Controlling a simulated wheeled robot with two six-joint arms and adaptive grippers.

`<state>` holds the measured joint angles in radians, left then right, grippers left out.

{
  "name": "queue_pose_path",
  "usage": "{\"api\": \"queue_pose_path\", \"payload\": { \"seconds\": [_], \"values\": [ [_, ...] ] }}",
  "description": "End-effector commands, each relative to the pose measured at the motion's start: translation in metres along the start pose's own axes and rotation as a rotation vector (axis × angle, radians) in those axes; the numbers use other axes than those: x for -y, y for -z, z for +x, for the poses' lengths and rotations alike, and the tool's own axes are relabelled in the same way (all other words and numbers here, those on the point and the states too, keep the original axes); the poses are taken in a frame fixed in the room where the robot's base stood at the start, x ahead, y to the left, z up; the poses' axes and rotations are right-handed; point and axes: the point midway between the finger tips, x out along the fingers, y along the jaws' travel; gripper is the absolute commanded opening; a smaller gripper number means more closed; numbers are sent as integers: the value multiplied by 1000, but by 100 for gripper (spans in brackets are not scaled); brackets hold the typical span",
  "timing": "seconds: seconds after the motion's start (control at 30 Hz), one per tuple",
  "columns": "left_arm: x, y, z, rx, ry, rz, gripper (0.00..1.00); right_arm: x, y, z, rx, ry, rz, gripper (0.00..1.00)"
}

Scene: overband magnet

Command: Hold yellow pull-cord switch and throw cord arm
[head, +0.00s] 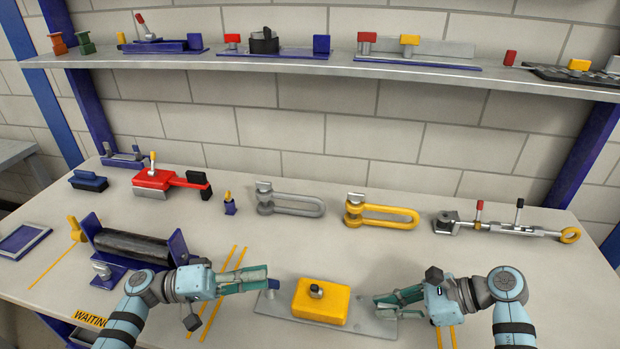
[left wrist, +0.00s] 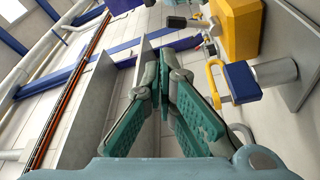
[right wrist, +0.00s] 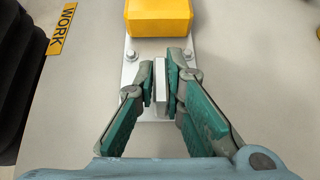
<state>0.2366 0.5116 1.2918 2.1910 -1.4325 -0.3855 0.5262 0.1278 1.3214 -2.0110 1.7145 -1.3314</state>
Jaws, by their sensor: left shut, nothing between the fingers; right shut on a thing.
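The yellow pull-cord switch (head: 322,301) sits on a long grey base plate (head: 372,326) at the front of the bench, with a dark knob on top. Its yellow body also shows in the right wrist view (right wrist: 158,18). A blue-capped grey post (head: 272,291), seemingly the cord arm, stands at the plate's left end; its blue cap (left wrist: 243,82) shows in the left wrist view. My left gripper (head: 266,280) is shut and empty, close beside the cap; contact cannot be told. My right gripper (right wrist: 161,78) is shut on a grey upright tab (right wrist: 161,92) at the plate's right end.
Behind stand a grey shackle (head: 290,203), a yellow shackle (head: 385,216), a red-bodied tool (head: 160,181) and a turnbuckle (head: 500,228). A black roller in a blue frame (head: 178,248) stands near my left arm. A shelf (head: 300,62) runs along the wall.

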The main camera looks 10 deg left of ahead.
Motion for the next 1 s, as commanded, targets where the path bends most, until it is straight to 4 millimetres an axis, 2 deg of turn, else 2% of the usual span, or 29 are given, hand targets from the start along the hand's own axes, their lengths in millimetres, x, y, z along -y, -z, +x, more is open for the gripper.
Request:
{"api": "queue_pose_path", "payload": {
  "seconds": [0.6, 0.87, 0.9, 1.0],
  "values": [
    [-66, 24, 9, 2, 0, 0, 0, 0, 0, 0, 0, 0, 1, 0],
    [-70, 26, 9, 1, -1, -1, 0, 0, 0, 0, 0, 0, 1, 0],
    [-70, 26, 9, 1, -1, -1, 0, 0, 0, 0, 0, 0, 1, 13],
    [-70, 26, 9, 1, -1, -1, 0, 0, 0, 0, 0, 0, 1, 29]
  ]
}}
